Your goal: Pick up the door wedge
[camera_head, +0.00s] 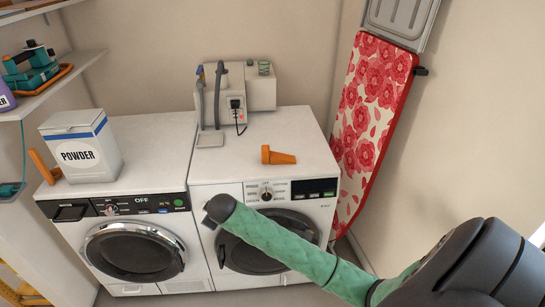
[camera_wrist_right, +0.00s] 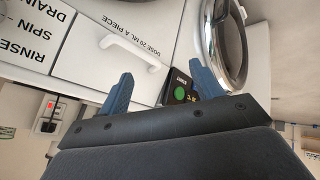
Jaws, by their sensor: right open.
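An orange wedge-shaped piece (camera_head: 279,156), which looks like the door wedge, lies on top of the right-hand white machine (camera_head: 240,172), near its front edge. My right arm comes in from the lower right in a green sleeve, and its dark end (camera_head: 219,208) is in front of the machines, below and left of the wedge. In the right wrist view my right gripper (camera_wrist_right: 163,88) has its two blue fingers spread apart with nothing held between them. The wedge is not seen in that view. My left gripper is not in view.
A powder box (camera_head: 82,147) stands on the left machine, with another orange piece (camera_head: 43,167) beside it. A grey-white appliance with hoses (camera_head: 262,92) stands behind the wedge. A floral ironing board (camera_head: 372,110) leans at right. The wrist view shows the drawer handle (camera_wrist_right: 132,51).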

